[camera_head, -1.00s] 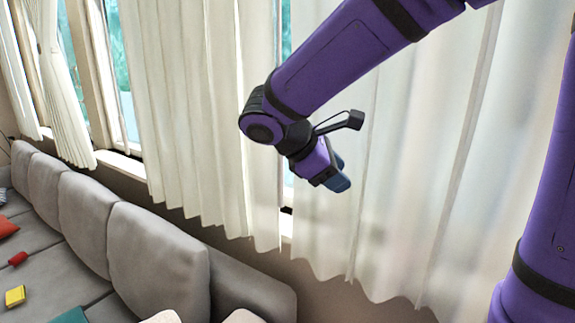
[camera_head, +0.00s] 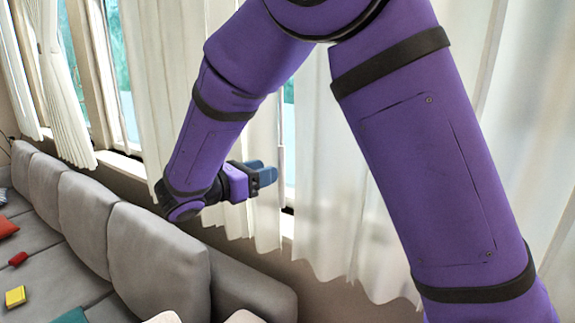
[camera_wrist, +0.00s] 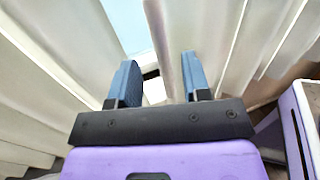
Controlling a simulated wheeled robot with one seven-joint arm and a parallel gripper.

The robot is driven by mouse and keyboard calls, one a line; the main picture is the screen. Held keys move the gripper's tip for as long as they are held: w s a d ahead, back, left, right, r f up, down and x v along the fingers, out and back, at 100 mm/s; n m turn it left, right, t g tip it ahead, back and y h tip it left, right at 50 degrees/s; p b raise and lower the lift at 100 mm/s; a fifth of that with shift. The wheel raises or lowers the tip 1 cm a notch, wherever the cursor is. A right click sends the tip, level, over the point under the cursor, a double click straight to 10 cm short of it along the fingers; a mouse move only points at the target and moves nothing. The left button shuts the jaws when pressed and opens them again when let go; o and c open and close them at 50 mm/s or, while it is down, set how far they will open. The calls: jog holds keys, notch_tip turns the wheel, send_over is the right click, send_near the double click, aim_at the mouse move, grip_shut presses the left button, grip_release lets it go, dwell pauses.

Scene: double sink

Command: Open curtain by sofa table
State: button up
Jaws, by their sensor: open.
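Two cream curtain panels hang at the window behind the sofa, a left one (camera_head: 148,90) and a right one (camera_head: 330,200). A narrow gap between them shows window glass (camera_head: 288,150). My gripper (camera_head: 266,174) is open at the left panel's right edge, beside the gap, with its blue fingers pointing right. In the wrist view, my gripper (camera_wrist: 157,70) has its fingers apart. A curtain edge (camera_wrist: 168,45) shows between them, close to the right finger; I cannot tell whether it touches. My arm hides much of both panels.
A grey sofa (camera_head: 155,260) with small objects, including a yellow block (camera_head: 15,296) and a red one (camera_head: 18,258), stands below the window at left. Another curtain (camera_head: 65,110) hangs farther left. The window sill (camera_head: 125,165) runs behind the sofa.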

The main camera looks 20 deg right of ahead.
jog(key=x, duration=0.7)
jog(key=shift+d, duration=0.2)
grip_shut()
